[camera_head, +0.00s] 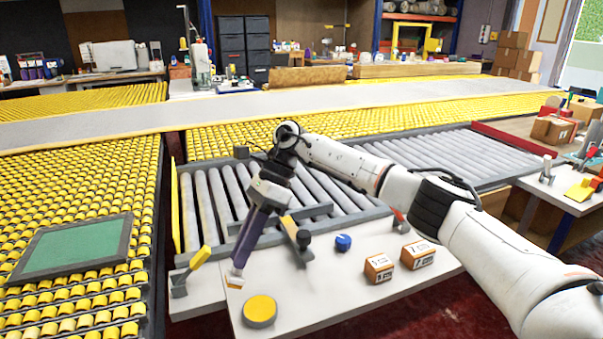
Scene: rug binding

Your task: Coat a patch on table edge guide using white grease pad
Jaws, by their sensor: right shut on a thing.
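My right gripper (266,198), on the white arm from the right, points down and is shut on a dark purple handled tool (250,238). The tool is tilted, and its small white and orange end (235,282) is at the white table top (335,275); I take this for the white grease pad. I cannot tell whether that end touches the table. A metal bar with a black knob (297,238), probably the table edge guide, stands just right of the tool at the table's back edge. My left gripper is not in view.
A round yellow-topped tin (260,310) stands in front of the tool. A blue knob (343,242) and two small orange boxes (379,267) are to the right. A yellow-handled tool (197,259) is at the left edge. Grey rollers (215,200) lie behind.

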